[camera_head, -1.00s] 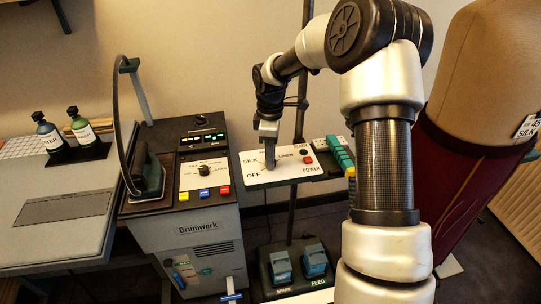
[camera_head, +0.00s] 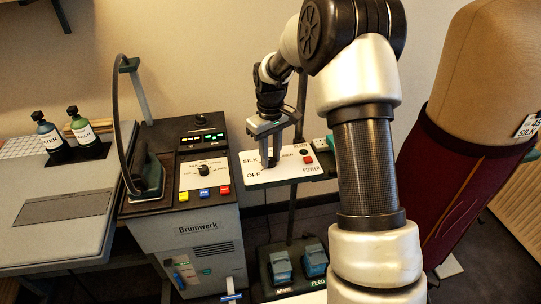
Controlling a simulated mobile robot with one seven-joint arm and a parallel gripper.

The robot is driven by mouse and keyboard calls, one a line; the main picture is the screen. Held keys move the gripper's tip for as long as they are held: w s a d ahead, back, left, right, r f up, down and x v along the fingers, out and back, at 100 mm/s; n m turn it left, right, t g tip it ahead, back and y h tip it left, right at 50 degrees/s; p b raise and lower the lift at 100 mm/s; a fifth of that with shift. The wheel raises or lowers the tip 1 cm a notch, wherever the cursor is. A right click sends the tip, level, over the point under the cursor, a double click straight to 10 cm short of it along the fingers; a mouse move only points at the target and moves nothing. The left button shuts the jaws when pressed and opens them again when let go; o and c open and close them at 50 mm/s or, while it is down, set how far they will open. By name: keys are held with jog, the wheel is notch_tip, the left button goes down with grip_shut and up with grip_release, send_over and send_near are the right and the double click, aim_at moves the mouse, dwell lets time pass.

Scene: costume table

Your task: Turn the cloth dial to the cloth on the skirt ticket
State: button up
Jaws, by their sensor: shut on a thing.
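My gripper (camera_head: 265,160) points down onto the white panel (camera_head: 285,170) on the stand and is shut on the cloth dial, which its fingers hide. SILK shows left of the fingers, OFF at the lower left and part of LINEN to the right. I cannot see where the dial points. The skirt ticket (camera_head: 527,127) hangs at the upper edge of the dark red skirt (camera_head: 455,190) on the dress form at the right. SILK can be read on it.
A red button (camera_head: 308,160) marked POWER sits on the panel, right of my gripper. The Brumwerk steam unit (camera_head: 200,240) with an iron (camera_head: 147,175) stands to the left. Two blue pedals (camera_head: 282,265) are below. My arm covers the space between panel and skirt.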

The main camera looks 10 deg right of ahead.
aim_at(270, 160)
jog(key=shift+m, duration=0.9)
jog(key=o, duration=1)
jog(key=shift+o, duration=0.2)
notch_tip(270, 160, up, 18)
jog(key=p, duration=0.1)
jog(key=shift+f, duration=0.2)
